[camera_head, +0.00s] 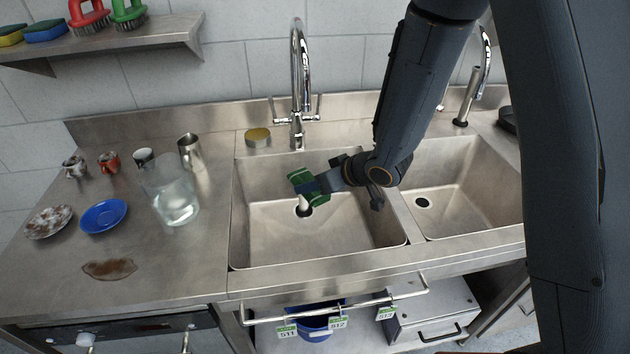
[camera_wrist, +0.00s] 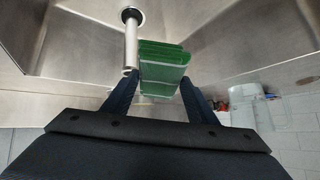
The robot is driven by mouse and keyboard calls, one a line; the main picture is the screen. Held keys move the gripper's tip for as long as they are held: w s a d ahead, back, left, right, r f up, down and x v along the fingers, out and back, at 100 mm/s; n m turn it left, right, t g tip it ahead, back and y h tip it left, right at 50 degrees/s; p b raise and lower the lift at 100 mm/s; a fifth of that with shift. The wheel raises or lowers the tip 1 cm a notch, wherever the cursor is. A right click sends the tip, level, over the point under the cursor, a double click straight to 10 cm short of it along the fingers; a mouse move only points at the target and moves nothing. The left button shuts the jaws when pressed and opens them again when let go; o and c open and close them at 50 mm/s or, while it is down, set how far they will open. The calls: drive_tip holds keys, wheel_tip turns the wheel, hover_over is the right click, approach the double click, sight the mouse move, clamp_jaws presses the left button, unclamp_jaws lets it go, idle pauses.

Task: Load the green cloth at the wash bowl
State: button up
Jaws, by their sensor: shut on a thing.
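The green cloth (camera_head: 308,183) is folded into a small block and held in my gripper (camera_head: 318,185) above the left sink basin. In the wrist view the green cloth (camera_wrist: 163,62) sits between the two dark fingers, which are shut on it. A pale upright pipe (camera_head: 303,206) stands at the drain, just below the cloth. In the wrist view the pipe (camera_wrist: 131,45) is just left of the cloth; I cannot tell whether they touch.
A tall tap (camera_head: 301,80) stands behind the basin, with a yellow sponge (camera_head: 257,137) left of it. A clear water jug (camera_head: 172,195), blue plate (camera_head: 103,216), dirty plate (camera_head: 48,222) and cups stand on the left counter. The right basin (camera_head: 465,195) is empty.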

wheel_tip(320, 180, down, 13)
drive_tip(key=b, duration=0.8)
idle(0.4)
drive_tip(key=shift+r, duration=0.1)
idle(0.4)
wheel_tip(320, 180, up, 17)
drive_tip(key=p, duration=1.4)
idle(0.3)
idle(2.1)
drive_tip(key=shift+r, duration=1.95)
